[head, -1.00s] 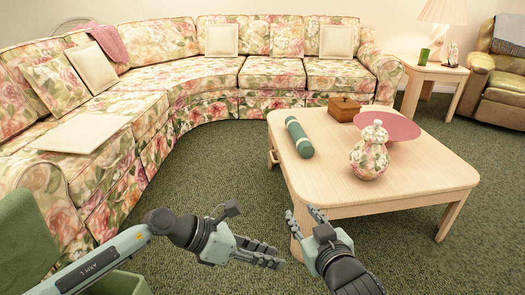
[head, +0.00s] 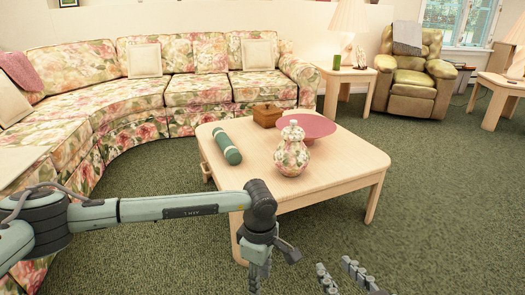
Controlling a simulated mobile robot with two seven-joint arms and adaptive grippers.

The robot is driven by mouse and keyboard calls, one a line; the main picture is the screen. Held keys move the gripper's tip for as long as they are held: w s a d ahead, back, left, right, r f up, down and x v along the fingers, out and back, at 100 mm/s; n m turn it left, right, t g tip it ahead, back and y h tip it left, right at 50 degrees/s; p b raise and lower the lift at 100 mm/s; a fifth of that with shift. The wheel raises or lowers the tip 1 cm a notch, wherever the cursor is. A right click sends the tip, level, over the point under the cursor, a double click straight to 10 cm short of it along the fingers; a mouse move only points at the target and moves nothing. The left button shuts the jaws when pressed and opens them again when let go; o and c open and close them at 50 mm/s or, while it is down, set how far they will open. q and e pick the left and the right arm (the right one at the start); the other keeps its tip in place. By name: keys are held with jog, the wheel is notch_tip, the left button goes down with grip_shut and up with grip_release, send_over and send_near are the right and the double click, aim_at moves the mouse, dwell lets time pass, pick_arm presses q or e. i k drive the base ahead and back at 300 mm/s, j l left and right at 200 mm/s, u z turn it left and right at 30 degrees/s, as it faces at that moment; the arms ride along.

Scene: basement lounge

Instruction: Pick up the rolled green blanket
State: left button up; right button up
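The rolled green blanket (head: 226,142) lies on the left part of the light wooden coffee table (head: 345,165), with pale bands near its ends. My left gripper (head: 258,276) hangs pointing down in front of the table's near edge, apart from the blanket. Its fingers are seen edge-on and partly cut off by the bottom edge, so its opening is unclear. My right gripper (head: 342,276) shows only its fingers at the bottom edge, spread apart and empty, over the carpet.
A floral lidded jar (head: 292,153), a pink round plate (head: 318,124) and a wooden box (head: 267,115) share the table. A floral sectional sofa (head: 190,92) curves behind and to the left. Green carpet (head: 445,190) to the right is open, before a recliner (head: 410,85).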

aim_at(234, 158)
jog(key=i+l+u, duration=0.1)
jog(key=i, duration=0.3)
jog(key=i+l, duration=0.25)
jog(key=i, duration=0.15)
jog(key=i+j+u, duration=0.25)
jog(key=u, duration=0.2)
jog(key=i+u, duration=0.9)
jog(key=i, duration=1.65)
jog(key=i+z, duration=0.1)
jog(key=z, duration=0.65)
jog(key=i+j+z, duration=0.1)
jog(key=z, duration=0.3)
jog(key=j+z, duration=0.15)
jog(key=z, duration=1.55)
